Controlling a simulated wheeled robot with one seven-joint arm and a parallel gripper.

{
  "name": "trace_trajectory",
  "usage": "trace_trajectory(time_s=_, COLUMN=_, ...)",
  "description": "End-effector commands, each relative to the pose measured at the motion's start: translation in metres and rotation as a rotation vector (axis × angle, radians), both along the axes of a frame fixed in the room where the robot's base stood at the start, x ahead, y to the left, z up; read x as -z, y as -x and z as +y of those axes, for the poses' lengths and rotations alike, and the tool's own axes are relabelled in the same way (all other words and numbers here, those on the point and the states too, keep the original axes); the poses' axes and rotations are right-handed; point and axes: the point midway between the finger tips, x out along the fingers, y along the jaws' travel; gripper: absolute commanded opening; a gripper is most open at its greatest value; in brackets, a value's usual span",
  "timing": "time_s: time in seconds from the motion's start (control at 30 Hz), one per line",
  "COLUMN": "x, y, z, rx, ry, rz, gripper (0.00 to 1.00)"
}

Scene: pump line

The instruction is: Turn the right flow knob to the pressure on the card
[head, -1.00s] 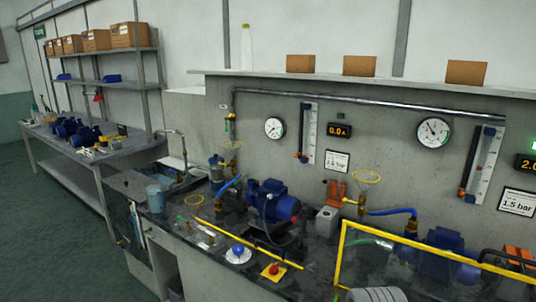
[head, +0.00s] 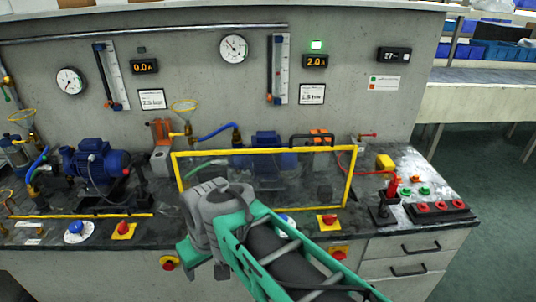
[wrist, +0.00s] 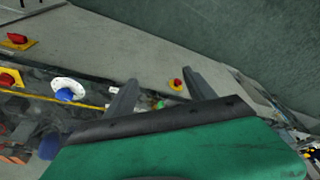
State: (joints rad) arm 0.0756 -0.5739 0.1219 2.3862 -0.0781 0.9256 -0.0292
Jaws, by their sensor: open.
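The right flow knob (head: 285,220) is blue on a white dial, mostly hidden behind my arm in the head view. It shows clearly in the wrist view (wrist: 66,90), left of my gripper (wrist: 158,76), whose two grey fingers are open, empty and apart from it. In the head view my arm crosses the bench front and the fingers cannot be made out. The right card (head: 311,94) appears to read 1.5 bar. The right round gauge (head: 233,48) has its needle pointing up and left; its value is too small to read.
A yellow-framed clear guard (head: 348,178) stands behind the knob. A red switch on a yellow plate (head: 327,222) sits to its right. Another blue knob (head: 77,228) is far left. Red stops (head: 168,262) are on the bench front. A red-handled lever (head: 392,188) stands at right.

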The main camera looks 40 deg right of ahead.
Motion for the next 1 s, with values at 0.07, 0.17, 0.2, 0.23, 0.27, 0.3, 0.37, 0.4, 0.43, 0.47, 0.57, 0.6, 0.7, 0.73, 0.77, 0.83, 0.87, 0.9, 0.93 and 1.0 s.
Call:
trace_trajectory(time_s=0.07, x=0.012, y=-0.030, z=-0.027, rx=-0.001, ry=-0.023, rz=-0.007, gripper=0.64)
trace_trajectory(time_s=0.17, x=0.018, y=-0.069, z=-0.084, rx=-0.038, ry=-0.048, rz=-0.030, gripper=0.64)
trace_trajectory(time_s=0.2, x=0.022, y=-0.080, z=-0.114, rx=-0.057, ry=-0.052, rz=-0.042, gripper=0.64)
trace_trajectory(time_s=0.23, x=0.025, y=-0.085, z=-0.138, rx=-0.070, ry=-0.052, rz=-0.051, gripper=0.64)
trace_trajectory(time_s=0.27, x=0.029, y=-0.088, z=-0.162, rx=-0.085, ry=-0.051, rz=-0.060, gripper=0.64)
trace_trajectory(time_s=0.3, x=0.034, y=-0.088, z=-0.194, rx=-0.105, ry=-0.045, rz=-0.073, gripper=0.64)
trace_trajectory(time_s=0.37, x=0.042, y=-0.081, z=-0.237, rx=-0.133, ry=-0.034, rz=-0.088, gripper=0.64)
trace_trajectory(time_s=0.4, x=0.046, y=-0.074, z=-0.261, rx=-0.150, ry=-0.025, rz=-0.094, gripper=0.64)
trace_trajectory(time_s=0.43, x=0.048, y=-0.069, z=-0.276, rx=-0.161, ry=-0.017, rz=-0.099, gripper=0.64)
trace_trajectory(time_s=0.47, x=0.050, y=-0.064, z=-0.288, rx=-0.170, ry=-0.012, rz=-0.102, gripper=0.64)
trace_trajectory(time_s=0.57, x=0.052, y=-0.053, z=-0.310, rx=-0.192, ry=0.003, rz=-0.109, gripper=0.64)
trace_trajectory(time_s=0.6, x=0.054, y=-0.052, z=-0.312, rx=-0.195, ry=0.004, rz=-0.109, gripper=0.64)
trace_trajectory(time_s=0.7, x=0.064, y=-0.057, z=-0.310, rx=-0.200, ry=0.004, rz=-0.110, gripper=0.64)
trace_trajectory(time_s=0.73, x=0.070, y=-0.059, z=-0.309, rx=-0.200, ry=0.003, rz=-0.110, gripper=0.64)
trace_trajectory(time_s=0.77, x=0.075, y=-0.061, z=-0.308, rx=-0.199, ry=0.004, rz=-0.110, gripper=0.64)
trace_trajectory(time_s=0.83, x=0.088, y=-0.067, z=-0.307, rx=-0.199, ry=0.004, rz=-0.110, gripper=0.64)
trace_trajectory(time_s=0.87, x=0.093, y=-0.069, z=-0.306, rx=-0.199, ry=0.004, rz=-0.111, gripper=0.64)
trace_trajectory(time_s=0.9, x=0.101, y=-0.072, z=-0.306, rx=-0.198, ry=0.004, rz=-0.110, gripper=0.64)
trace_trajectory(time_s=0.93, x=0.105, y=-0.074, z=-0.305, rx=-0.198, ry=0.005, rz=-0.110, gripper=0.64)
trace_trajectory(time_s=1.0, x=0.113, y=-0.078, z=-0.305, rx=-0.198, ry=0.005, rz=-0.110, gripper=0.64)
